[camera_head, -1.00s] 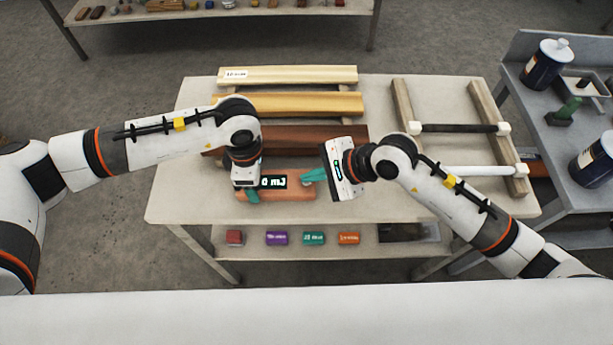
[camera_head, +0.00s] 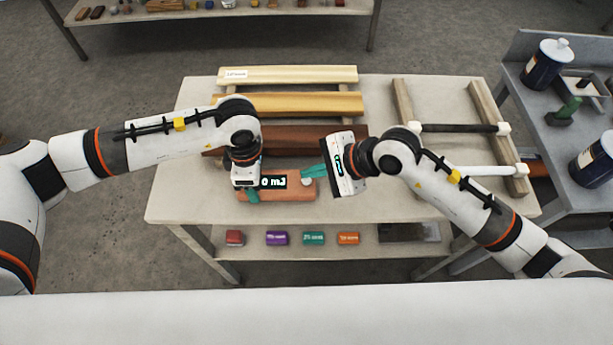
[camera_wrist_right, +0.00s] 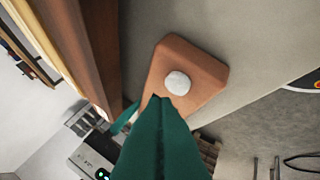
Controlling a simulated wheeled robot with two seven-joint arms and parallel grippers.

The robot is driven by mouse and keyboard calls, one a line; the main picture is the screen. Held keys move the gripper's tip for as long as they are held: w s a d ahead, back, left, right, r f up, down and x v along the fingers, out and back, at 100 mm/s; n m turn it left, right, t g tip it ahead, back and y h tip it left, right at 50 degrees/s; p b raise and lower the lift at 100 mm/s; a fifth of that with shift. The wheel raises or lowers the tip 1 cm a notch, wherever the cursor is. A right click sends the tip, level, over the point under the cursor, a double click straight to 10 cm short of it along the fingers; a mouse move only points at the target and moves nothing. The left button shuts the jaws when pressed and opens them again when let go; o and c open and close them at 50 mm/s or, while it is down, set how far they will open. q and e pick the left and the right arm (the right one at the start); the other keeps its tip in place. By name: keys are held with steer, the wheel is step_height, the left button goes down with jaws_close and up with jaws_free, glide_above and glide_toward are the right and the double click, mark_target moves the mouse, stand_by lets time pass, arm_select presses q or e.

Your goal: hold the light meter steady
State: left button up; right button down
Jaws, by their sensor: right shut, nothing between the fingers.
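The light meter (camera_head: 283,194) is a reddish-brown block on the table, with a dark display reading "0 mJ" and a round white button near its right end. In the right wrist view the block (camera_wrist_right: 205,75) and its button show just beyond my fingertips. My left gripper (camera_head: 251,196) points down at the meter's left end; its wrist hides most of its fingers, so I cannot tell whether it grips the block. My right gripper (camera_head: 306,172) is shut and empty, its teal fingertips just behind the button; it also shows in the right wrist view (camera_wrist_right: 163,103).
Dark, golden (camera_head: 315,103) and pale (camera_head: 300,75) wooden pieces lie behind the meter. A wooden rack (camera_head: 403,110) with a black and a white rod stands right. Several coloured blocks (camera_head: 277,238) sit on the lower shelf. A grey side table (camera_head: 548,150) holds cans.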

steer(key=shift+r, duration=2.5)
arm_select(q)
steer(key=o, duration=1.2)
